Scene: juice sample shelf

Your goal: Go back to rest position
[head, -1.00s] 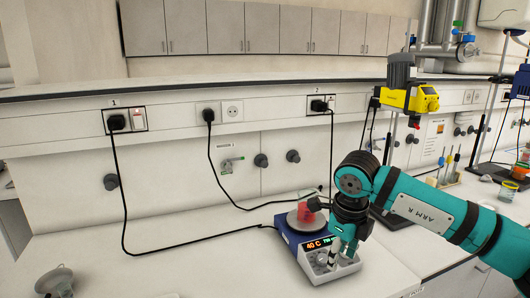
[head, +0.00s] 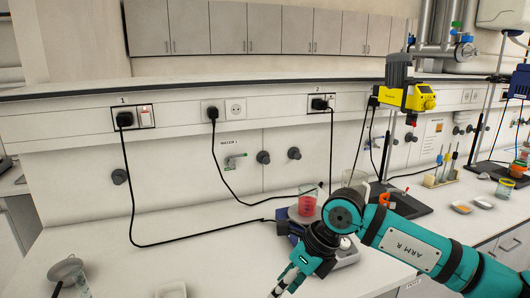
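My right gripper (head: 284,284) hangs below its wrist at the bottom middle of the head view, in front of the heating stirrer and over the white bench. I see nothing held in it, but its small, angled fingers do not show clearly whether they are open or shut. The blue and grey stirrer (head: 347,255) is partly hidden behind my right arm, and its display is covered. A glass beaker with red liquid (head: 307,204) stands upright on its plate, apart from the gripper. My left gripper is not in view.
A yellow overhead stirrer (head: 408,97) stands on a stand behind my arm. Several small dishes and a tube rack (head: 441,178) sit at the right. A grey funnel-like piece (head: 65,268) is at the lower left. The bench (head: 190,245) between is mostly clear.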

